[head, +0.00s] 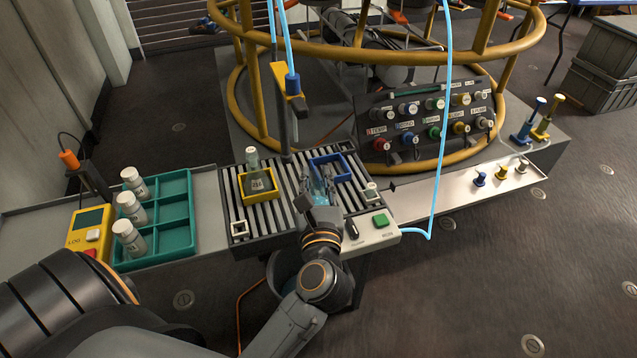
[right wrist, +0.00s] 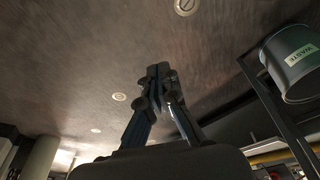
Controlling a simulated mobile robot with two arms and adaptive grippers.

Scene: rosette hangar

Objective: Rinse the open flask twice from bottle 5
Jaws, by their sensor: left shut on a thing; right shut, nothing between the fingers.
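A clear flask (head: 257,183) with a dark-printed label stands upright in the yellow square holder on the slatted rack. My left gripper (head: 319,192) is shut on a clear bluish vessel (head: 328,187) at the blue holder (head: 341,161); the fingers hide part of it, and I cannot tell whether it still touches the holder. Three white-capped bottles (head: 129,238) stand along the left side of the teal tray (head: 178,249); their numbers are too small to read. My right gripper (right wrist: 163,88) is shut and empty over the floor in the right wrist view.
The slatted rack (head: 240,217) has a control box with a green button (head: 380,220). A yellow-headed post (head: 288,85) with blue tubing rises behind it. A yellow log box (head: 91,230) stands left. A waste bucket (right wrist: 290,68) is right in the right wrist view.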

